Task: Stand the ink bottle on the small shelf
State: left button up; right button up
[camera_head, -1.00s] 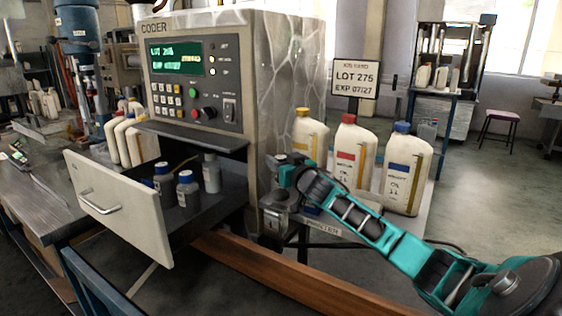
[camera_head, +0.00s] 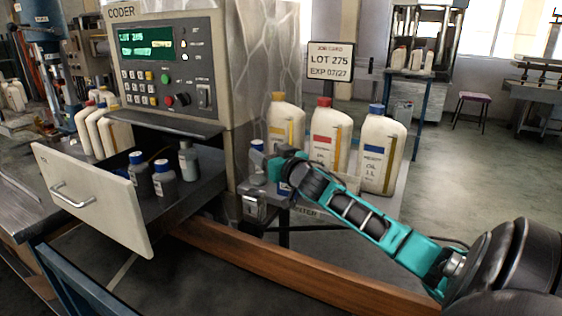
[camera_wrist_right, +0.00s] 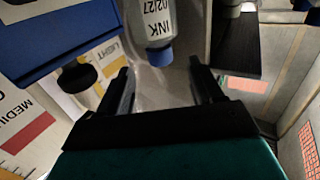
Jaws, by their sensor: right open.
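The ink bottle (camera_head: 257,162), pale with a blue cap, stands beside the coder's side wall, just left of my right gripper (camera_head: 276,164) in the head view. Its base is partly hidden. In the right wrist view the ink bottle (camera_wrist_right: 158,25) appears upside down, ahead of the open fingers of my right gripper (camera_wrist_right: 163,72). A gap shows on both sides of its cap. I cannot tell which surface is the small shelf; the bottle appears to be on the ledge beside the coder. My left gripper is out of view.
Large oil jugs with yellow (camera_head: 285,125), red (camera_head: 330,135) and blue (camera_head: 381,155) caps stand close by. A blue box (camera_wrist_right: 60,35) is near the fingers. The open drawer (camera_head: 95,200) holds small bottles. The coder (camera_head: 170,70) bounds the left side.

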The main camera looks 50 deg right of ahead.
jog(key=v, duration=0.6)
dwell(0.7)
